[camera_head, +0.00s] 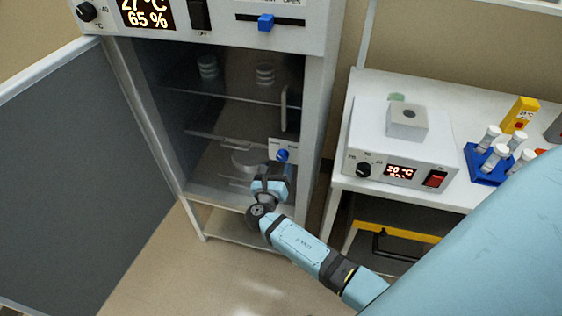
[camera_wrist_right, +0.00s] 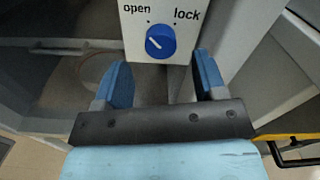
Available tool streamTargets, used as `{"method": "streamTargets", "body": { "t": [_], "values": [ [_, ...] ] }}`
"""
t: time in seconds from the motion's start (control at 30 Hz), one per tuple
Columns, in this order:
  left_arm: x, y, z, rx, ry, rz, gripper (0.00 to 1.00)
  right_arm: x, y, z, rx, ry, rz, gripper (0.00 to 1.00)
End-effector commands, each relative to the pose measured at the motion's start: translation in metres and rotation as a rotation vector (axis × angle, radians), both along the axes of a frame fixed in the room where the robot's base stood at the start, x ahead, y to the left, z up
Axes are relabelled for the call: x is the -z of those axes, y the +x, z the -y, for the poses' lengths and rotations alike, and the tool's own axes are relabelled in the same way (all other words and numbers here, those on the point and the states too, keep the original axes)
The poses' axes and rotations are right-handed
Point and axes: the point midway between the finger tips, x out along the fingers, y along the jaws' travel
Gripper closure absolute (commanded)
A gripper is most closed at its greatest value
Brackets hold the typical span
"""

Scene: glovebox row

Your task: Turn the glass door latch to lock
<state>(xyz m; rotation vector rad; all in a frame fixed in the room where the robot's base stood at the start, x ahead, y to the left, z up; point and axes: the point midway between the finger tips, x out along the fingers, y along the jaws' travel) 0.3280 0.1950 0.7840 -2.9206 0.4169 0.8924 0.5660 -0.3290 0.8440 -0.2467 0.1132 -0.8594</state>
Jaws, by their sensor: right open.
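The latch is a round blue knob (camera_wrist_right: 160,42) on a white plate (camera_wrist_right: 186,12) marked "open" on the left and "lock" on the right. The white mark on the knob points up and left, toward "open". In the head view the blue knob (camera_head: 282,155) sits low on the right side of the glass door (camera_head: 225,110). My right gripper (camera_wrist_right: 160,82) is open and empty, its two blue fingers just short of the knob, one to each side. It also shows in the head view (camera_head: 278,172) just below the knob. My left gripper is not in view.
The cabinet's outer door (camera_head: 80,170) stands swung open to the left. Shelves with jars (camera_head: 265,75) show behind the glass. At right, a white table (camera_head: 390,85) bears a heater unit (camera_head: 400,150) and a blue tube rack (camera_head: 485,168). The floor in front is clear.

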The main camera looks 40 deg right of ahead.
Motion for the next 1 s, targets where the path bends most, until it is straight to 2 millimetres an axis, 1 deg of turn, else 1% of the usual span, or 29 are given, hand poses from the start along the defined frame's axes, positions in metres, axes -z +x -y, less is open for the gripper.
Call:
{"method": "streamTargets", "body": {
  "t": [0.03, 0.1, 0.3, 0.43, 0.67, 0.7, 0.77, 0.8, 0.9, 1.0],
  "values": [
    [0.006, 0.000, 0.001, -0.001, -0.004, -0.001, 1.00, 0.003, 0.007, 0.008, 0.001, -0.001, 0.002, 0.35],
    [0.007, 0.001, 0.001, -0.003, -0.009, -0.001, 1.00, 0.003, 0.015, 0.017, 0.000, -0.001, 0.002, 0.35],
    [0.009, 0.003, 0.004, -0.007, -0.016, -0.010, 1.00, 0.001, 0.029, 0.034, 0.000, 0.001, 0.001, 0.35],
    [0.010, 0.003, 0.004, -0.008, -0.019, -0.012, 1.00, 0.000, 0.032, 0.038, -0.001, 0.001, 0.001, 0.35],
    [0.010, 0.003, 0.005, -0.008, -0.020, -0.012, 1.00, 0.000, 0.033, 0.038, -0.001, 0.002, 0.000, 0.35],
    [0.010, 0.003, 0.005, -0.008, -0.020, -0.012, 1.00, 0.000, 0.033, 0.038, -0.001, 0.002, 0.000, 0.40],
    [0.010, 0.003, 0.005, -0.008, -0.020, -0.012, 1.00, 0.000, 0.033, 0.038, -0.001, 0.002, 0.000, 0.54],
    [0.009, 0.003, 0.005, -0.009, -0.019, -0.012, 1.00, 0.000, 0.032, 0.038, -0.001, 0.002, 0.000, 0.63],
    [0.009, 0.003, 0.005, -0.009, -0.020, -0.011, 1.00, 0.000, 0.032, 0.038, -0.001, 0.002, 0.000, 0.85],
    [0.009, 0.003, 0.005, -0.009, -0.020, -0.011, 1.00, 0.000, 0.032, 0.038, 0.000, 0.001, 0.000, 0.85]
  ]
}}
